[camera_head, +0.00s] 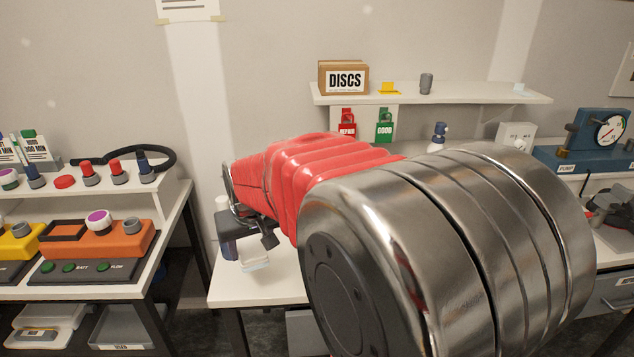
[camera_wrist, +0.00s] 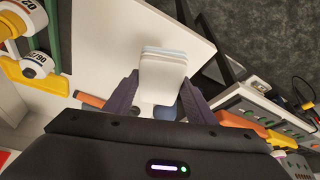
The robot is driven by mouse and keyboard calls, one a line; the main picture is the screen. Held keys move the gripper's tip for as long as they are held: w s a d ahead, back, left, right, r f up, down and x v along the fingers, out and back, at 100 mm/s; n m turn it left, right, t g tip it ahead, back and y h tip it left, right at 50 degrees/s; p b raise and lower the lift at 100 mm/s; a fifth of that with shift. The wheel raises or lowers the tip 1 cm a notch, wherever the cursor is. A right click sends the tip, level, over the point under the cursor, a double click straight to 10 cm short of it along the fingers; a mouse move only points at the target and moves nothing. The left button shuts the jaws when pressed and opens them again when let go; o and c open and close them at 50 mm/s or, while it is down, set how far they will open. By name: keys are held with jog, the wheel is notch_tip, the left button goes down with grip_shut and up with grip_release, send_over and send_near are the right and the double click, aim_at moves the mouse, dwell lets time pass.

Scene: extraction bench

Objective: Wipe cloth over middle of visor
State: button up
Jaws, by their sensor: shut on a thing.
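My gripper (camera_head: 252,240) is in front of my arm's red sleeve in the head view, above the white bench. In the wrist view my gripper (camera_wrist: 160,88) has its two dark fingers closed on a folded cloth (camera_wrist: 163,68), white with a pale blue layer at its far edge. The cloth (camera_head: 255,263) shows as a small pale piece under the gripper in the head view. I cannot make out the visor in either view; my arm covers much of the bench.
The white bench (camera_head: 238,286) has bare top around the gripper. A left bench carries an orange unit (camera_head: 122,239) and several knobs. A shelf (camera_head: 450,99) holds a DISCS box (camera_head: 343,78). A blue pump (camera_head: 588,140) stands at right.

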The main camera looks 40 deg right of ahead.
jog(key=w+a+f+n, duration=0.1)
jog(key=w+a+f, duration=0.1)
jog(key=a, duration=0.3)
jog(key=w+a+f+n+y, duration=0.1)
jog(key=w+a+f, duration=0.2)
jog(key=w+a, duration=0.2)
jog(key=shift+a+f+n, duration=0.3)
jog(key=shift+a+n, duration=0.1)
jog(key=shift+a, duration=0.4)
jog(key=shift+s, duration=0.1)
